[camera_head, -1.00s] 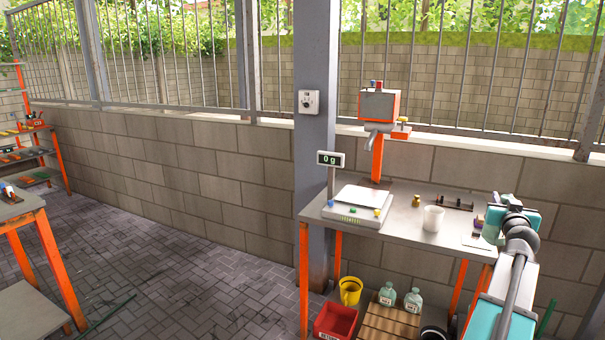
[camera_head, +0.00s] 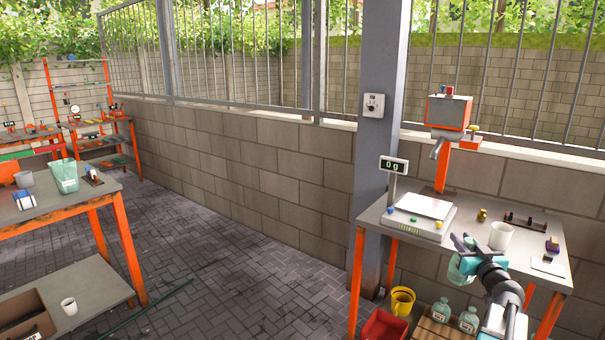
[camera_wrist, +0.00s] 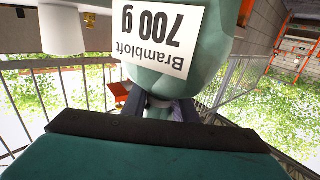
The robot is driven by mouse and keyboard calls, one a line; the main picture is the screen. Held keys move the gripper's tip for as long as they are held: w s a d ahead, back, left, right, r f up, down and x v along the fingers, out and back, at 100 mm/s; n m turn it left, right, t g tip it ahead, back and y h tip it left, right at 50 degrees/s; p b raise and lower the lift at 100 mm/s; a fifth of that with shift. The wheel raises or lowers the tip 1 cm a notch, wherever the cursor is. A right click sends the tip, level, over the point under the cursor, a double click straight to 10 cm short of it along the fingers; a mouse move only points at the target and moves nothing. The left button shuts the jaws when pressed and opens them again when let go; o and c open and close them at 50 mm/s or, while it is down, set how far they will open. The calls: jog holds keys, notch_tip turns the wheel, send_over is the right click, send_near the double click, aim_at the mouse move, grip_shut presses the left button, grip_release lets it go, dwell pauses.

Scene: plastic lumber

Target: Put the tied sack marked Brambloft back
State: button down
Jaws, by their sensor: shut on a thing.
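The sack marked Brambloft (camera_wrist: 160,75) is pale green and fills the top middle of the wrist view. Its white label reads "Brambloft 700 g" upside down in the picture. My gripper (camera_wrist: 165,105) is shut on its narrow tied neck. In the head view my gripper (camera_head: 468,243) is in front of the steel table (camera_head: 470,250), with the green sack (camera_head: 464,268) hanging below it. The arm partly hides the sack there.
A scale (camera_head: 420,210) reading 0 g and a white cup (camera_head: 501,236) stand on the table. A yellow bucket (camera_head: 402,300), a red bin (camera_head: 383,328) and bottles (camera_head: 441,309) are below. At left is a workbench (camera_head: 90,200) bearing a pale green container (camera_head: 64,177).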

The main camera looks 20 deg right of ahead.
jog(key=w+a+f+n+y, duration=0.2)
jog(key=w+a+y, duration=0.15)
jog(key=a, duration=0.65)
jog(key=w+a+f+n+y+p, duration=0.1)
jog(key=w+a+f+n+y, duration=0.25)
jog(key=a, duration=0.55)
jog(key=w+a+f+n+y, duration=0.2)
jog(key=a+y, duration=0.2)
jog(key=a, duration=0.6)
jog(key=s+a+n+g+y, duration=0.2)
jog(key=a+n+g+y, duration=0.1)
jog(key=a, duration=1)
jog(key=s+a+f+n+g+y, duration=0.1)
jog(key=a+y, duration=0.5)
jog(key=a, duration=0.8)
jog(key=s+n+g+p, duration=0.1)
jog(key=n+g, duration=0.1)
jog(key=n, duration=0.1)
jog(key=shift+a+g, duration=0.3)
jog(key=shift+g, duration=0.1)
jog(key=shift+s, duration=0.1)
